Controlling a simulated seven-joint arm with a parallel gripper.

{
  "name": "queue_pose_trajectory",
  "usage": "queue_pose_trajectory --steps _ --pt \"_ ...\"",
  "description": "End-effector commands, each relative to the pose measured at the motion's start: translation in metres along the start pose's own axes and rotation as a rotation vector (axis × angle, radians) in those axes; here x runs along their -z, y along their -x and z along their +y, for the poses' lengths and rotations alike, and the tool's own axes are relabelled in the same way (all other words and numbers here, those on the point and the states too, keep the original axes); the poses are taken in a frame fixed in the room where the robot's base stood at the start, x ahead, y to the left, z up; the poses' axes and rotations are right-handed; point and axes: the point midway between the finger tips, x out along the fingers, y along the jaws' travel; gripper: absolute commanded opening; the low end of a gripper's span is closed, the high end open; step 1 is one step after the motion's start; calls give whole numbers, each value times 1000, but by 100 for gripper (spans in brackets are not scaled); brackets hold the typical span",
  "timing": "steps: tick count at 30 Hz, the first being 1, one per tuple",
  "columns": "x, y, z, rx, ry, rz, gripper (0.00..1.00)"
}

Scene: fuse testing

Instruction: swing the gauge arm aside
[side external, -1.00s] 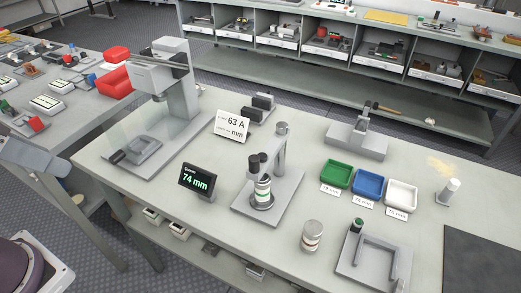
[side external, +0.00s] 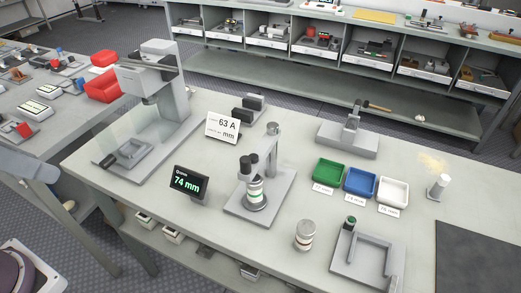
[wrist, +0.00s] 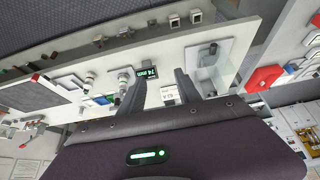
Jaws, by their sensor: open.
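The gauge stand (side external: 240,210) is on the bench in the side view, with an upright post and a gauge arm (side external: 262,148) at its top. The arm reaches over a banded fuse (side external: 255,188) standing on the base, and a dark cylindrical head is above it. I cannot tell whether the head touches the fuse. A black display (side external: 189,184) beside it reads 74 mm. My gripper (wrist: 160,74) is open and empty in the wrist view, high above the bench. The gauge (wrist: 125,76) shows beside its left finger, partly hidden. The gripper is outside the side view.
A 63 A card (side external: 222,127) stands behind the display. Green (side external: 329,172), blue (side external: 360,182) and white (side external: 392,190) trays lie to the right. A loose fuse (side external: 305,235) stands in front, near a grey U-shaped fixture (side external: 366,262). A tall press (side external: 165,95) stands at left.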

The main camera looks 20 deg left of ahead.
Motion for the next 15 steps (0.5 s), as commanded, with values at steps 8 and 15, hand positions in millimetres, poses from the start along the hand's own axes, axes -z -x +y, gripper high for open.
queue_pose_trajectory --steps 8,15 --pt "18 3 5 -15 22 -29 40" --pt "143 -28 71 -46 205 -267 40"
